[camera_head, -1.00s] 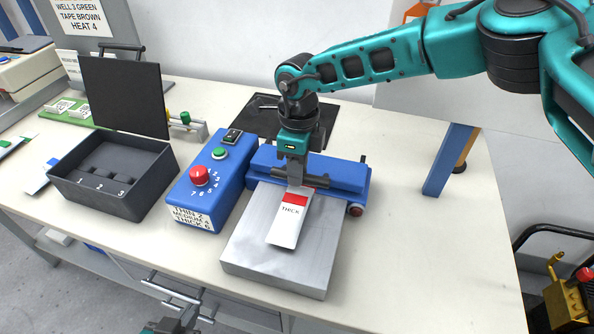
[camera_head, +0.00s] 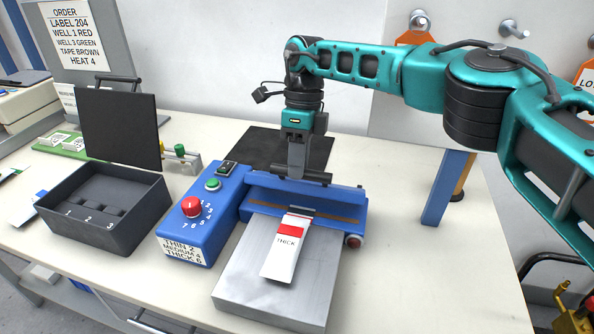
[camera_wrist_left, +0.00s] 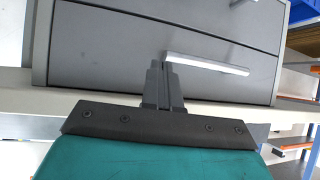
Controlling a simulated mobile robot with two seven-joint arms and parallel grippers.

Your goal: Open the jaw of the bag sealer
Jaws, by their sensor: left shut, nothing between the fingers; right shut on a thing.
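The bag sealer has a blue control box (camera_head: 215,225) with a red knob (camera_head: 191,207) and a green button, and a blue sealing unit to its right. The blue jaw (camera_head: 345,193) is raised at the back, and a brownish strip (camera_head: 345,221) shows below it. My right gripper (camera_head: 299,173) is shut on the dark handle bar (camera_head: 321,178) along the jaw. A white bag marked THICK (camera_head: 286,250) with a red band lies on the metal plate (camera_head: 245,280), its far end at the strip. My left gripper (camera_wrist_left: 163,88) is shut and empty in the left wrist view, in front of a grey drawer front.
A dark open box (camera_head: 70,240) with numbered wells stands left of the control box. A black mat (camera_head: 265,148) lies behind the sealer. A blue upright (camera_head: 440,190) stands to the right. The table between sealer and upright is clear.

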